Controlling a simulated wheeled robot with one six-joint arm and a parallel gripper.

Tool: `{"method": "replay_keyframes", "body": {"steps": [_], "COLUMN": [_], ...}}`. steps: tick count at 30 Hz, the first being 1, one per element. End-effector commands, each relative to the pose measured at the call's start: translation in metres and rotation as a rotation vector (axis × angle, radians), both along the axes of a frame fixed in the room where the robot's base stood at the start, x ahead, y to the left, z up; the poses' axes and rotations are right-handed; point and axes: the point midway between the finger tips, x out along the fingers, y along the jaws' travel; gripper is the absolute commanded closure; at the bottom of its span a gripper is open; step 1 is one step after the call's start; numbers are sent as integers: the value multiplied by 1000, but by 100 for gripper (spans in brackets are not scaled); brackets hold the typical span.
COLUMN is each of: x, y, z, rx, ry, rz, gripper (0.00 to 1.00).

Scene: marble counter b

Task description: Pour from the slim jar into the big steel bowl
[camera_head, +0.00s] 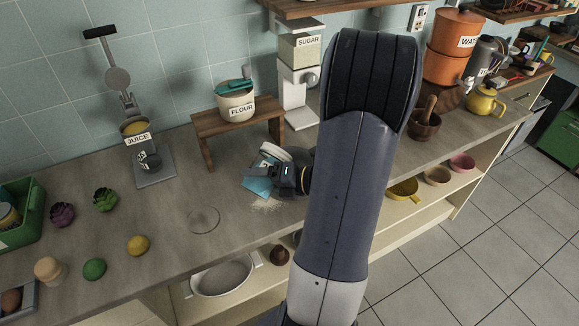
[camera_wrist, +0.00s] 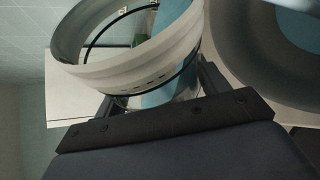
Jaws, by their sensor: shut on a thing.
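My gripper (camera_head: 290,178) is shut on the slim jar, low over the counter. In the wrist view the jar's pale, wide rim (camera_wrist: 130,70) and its clear, partly blue body (camera_wrist: 165,98) show between the fingers (camera_wrist: 158,100). The jar looks tilted; its contents cannot be made out. A large grey rounded surface (camera_wrist: 238,60), probably the big steel bowl, lies just right of the jar in the wrist view. In the head view my arm hides most of that area, and I cannot tell whether jar and bowl touch.
Pale grains (camera_head: 266,206) lie scattered on the counter below my gripper. A blue flat piece (camera_head: 257,187) is beside it. A clear round dish (camera_head: 204,220) stands left.

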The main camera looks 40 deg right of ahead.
Motion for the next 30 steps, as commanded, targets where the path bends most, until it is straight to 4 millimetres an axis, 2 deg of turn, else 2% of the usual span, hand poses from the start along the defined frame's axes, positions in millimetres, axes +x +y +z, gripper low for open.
{"method": "replay_keyframes", "body": {"steps": [30], "x": [0], "y": [0], "z": [0], "rx": [59], "ry": [15], "rz": [0], "gripper": [70]}}
